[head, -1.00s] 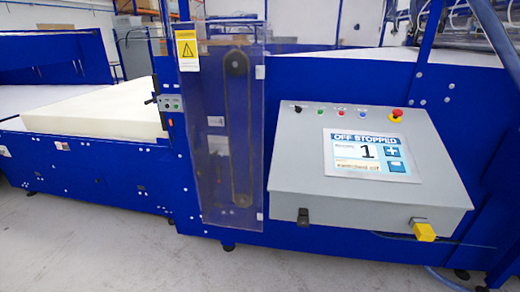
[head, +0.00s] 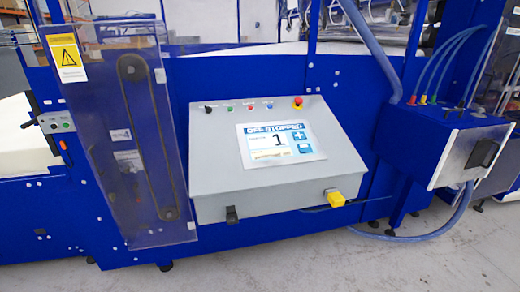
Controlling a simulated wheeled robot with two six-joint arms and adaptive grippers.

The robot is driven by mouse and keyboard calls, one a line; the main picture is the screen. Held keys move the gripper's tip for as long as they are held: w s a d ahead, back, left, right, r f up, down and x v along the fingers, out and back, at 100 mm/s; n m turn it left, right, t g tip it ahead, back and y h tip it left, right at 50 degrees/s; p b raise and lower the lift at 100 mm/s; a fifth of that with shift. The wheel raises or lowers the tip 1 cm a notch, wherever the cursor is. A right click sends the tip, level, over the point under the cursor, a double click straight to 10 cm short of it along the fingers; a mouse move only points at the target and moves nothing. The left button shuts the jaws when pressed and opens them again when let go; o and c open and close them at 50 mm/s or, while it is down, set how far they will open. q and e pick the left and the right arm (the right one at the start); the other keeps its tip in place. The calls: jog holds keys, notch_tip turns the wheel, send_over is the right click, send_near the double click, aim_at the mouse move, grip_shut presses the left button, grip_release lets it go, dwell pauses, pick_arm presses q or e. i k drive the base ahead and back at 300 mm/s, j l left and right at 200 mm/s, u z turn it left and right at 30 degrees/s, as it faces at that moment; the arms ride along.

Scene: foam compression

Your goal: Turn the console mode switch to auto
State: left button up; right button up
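The grey console (head: 270,165) is fixed to the front of the blue machine, near the middle of the head view. Its screen (head: 280,143) reads "OFF STOPPED" and shows a large 1. A small black knob (head: 208,107), which looks like the mode switch, sits at the top left of the console; its pointing direction is too small to read. Green, red and blue buttons lie in a row to its right. A red emergency knob (head: 297,102) on a yellow base is at the top right. Neither of my grippers is in view.
A clear guard (head: 122,135) with a chain behind it stands left of the console. A blue box (head: 440,145) with coloured hoses is at the right. A yellow part (head: 337,198) juts from the console's lower edge. Grey floor (head: 330,260) in front is free.

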aim_at(209, 109)
jog(key=j+u, duration=0.1)
jog(key=j, duration=0.3)
jog(key=i+j+u, duration=0.15)
jog(key=j, duration=0.3)
jog(key=j+u, duration=0.1)
jog(key=j, duration=0.3)
